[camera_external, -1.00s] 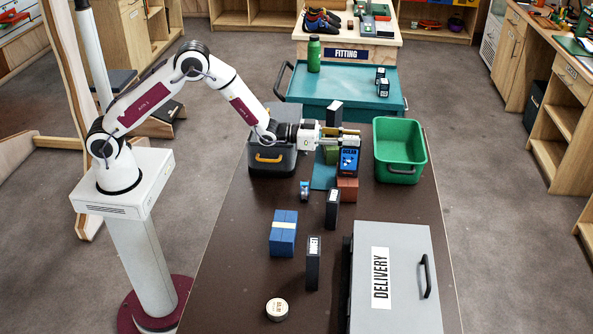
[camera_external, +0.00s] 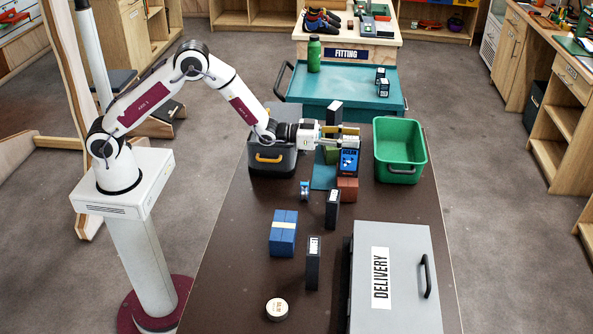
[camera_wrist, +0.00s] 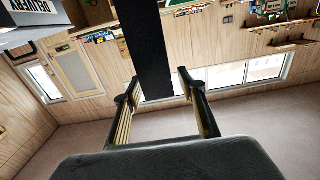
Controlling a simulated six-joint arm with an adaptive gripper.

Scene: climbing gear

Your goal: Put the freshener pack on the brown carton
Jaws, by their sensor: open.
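A dark pack with a blue printed face (camera_external: 349,162), which looks like the freshener pack, is by the far end of the table. It stands just above the brown carton (camera_external: 347,190) in the picture; I cannot tell whether it rests on it. My gripper (camera_external: 350,137) is at the pack's top, its fingers pointing right. In the wrist view my gripper (camera_wrist: 157,85) has its two fingers apart. A dark upright face (camera_wrist: 153,45), likely the pack, shows between and beyond them with gaps on both sides. The pack's lower edge and the carton's top are hard to make out.
An olive box (camera_external: 331,157) and a teal mat (camera_external: 323,178) lie beside the carton. A green bin (camera_external: 400,130) stands right, a dark tool box (camera_external: 272,160) left. Black boxes (camera_external: 332,208), a blue parcel (camera_external: 283,233) and a grey delivery case (camera_external: 405,300) stand nearer.

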